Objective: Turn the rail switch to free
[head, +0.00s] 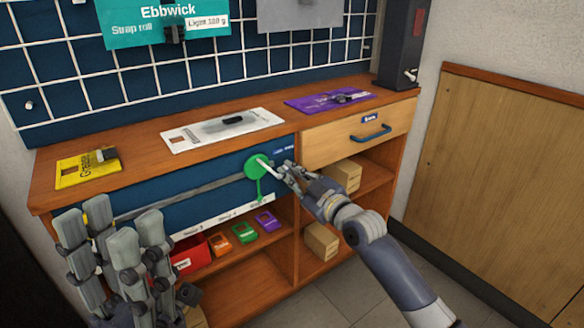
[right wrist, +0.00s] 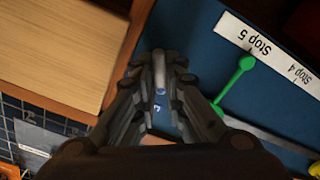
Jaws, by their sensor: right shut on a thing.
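The blue panel (head: 190,195) under the counter carries a long grey rail (head: 185,192) and a green round marker (head: 256,166) with a thin pointer. My right gripper (head: 284,172) is at the panel's right end, just right of the green marker. In the right wrist view its fingers (right wrist: 160,76) are closed around a pale grey lever (right wrist: 159,66), which appears to be the rail switch. Small markings (right wrist: 158,107) show beside it, too small to read. The fingers hide most of the switch.
A wooden drawer (head: 345,140) with a blue handle is right of the panel. Yellow (head: 88,170), white (head: 222,130) and purple (head: 330,99) cards lie on the counter. A label strip (right wrist: 262,48) reads Stop 5.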

